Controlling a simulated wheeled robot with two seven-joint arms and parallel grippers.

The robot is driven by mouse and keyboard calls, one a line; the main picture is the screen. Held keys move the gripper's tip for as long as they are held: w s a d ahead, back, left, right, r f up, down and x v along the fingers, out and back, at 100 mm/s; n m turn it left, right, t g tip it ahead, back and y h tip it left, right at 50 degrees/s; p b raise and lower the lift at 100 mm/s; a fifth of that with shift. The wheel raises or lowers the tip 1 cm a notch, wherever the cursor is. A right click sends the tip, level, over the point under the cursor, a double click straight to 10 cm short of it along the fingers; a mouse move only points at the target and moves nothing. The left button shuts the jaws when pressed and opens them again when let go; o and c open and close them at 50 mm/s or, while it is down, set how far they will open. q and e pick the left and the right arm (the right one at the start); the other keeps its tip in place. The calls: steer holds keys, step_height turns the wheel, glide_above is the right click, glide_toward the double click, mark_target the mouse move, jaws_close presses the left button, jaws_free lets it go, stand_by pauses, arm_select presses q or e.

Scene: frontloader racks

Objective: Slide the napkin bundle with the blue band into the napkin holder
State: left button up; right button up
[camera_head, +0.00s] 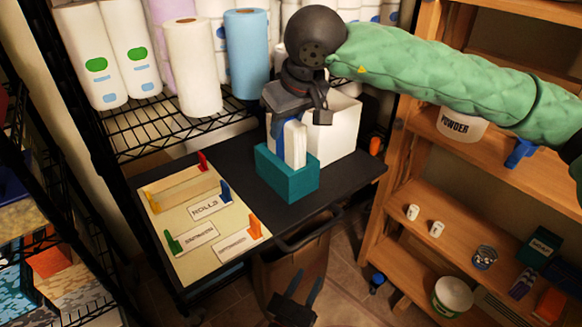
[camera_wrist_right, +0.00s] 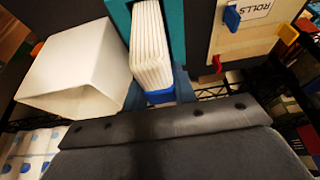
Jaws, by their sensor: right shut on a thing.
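The white napkin bundle (camera_head: 296,146) stands upright at the teal napkin holder (camera_head: 287,184), its lower end hidden behind the holder's front wall. The right wrist view shows the bundle's layered white edges (camera_wrist_right: 151,45) between the holder's teal walls (camera_wrist_right: 176,30), with the blue band (camera_wrist_right: 160,97) near the gripper. My right gripper (camera_head: 290,118) is above the holder and shut on the bundle. How deep the bundle sits is hidden. My left gripper (camera_head: 299,287) is low at the bottom of the head view, fingers apart and empty, away from the holder.
A white open box (camera_head: 340,132) stands close behind and right of the holder. A board with label cards (camera_head: 208,208) and coloured clips lies left on the black tray (camera_head: 240,165). Paper rolls (camera_head: 192,65) stand on the wire rack behind. A wooden shelf (camera_head: 400,165) is at right.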

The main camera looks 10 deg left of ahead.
arm_select(q)
step_height(320, 180, up, 8)
steer(key=t, duration=0.2)
steer(key=shift+s+a+t+b, duration=0.25)
steer(key=shift+a+t+b, duration=0.05)
steer(key=shift+t+b, duration=0.1)
arm_select(e)
steer(key=shift+f, duration=0.35)
stand_by(1.8)
arm_select(q)
steer(key=shift+t+h, duration=0.5)
steer(key=shift+t, duration=0.3)
steer(key=shift+s+a+r, duration=0.15)
steer(key=shift+s+r, duration=0.1)
steer(key=shift+r, duration=0.8)
steer(key=shift+s+a+r, duration=0.1)
steer(key=shift+s+r, duration=0.1)
steer(key=shift+r, duration=0.8)
arm_select(e)
steer(key=shift+f, duration=0.2)
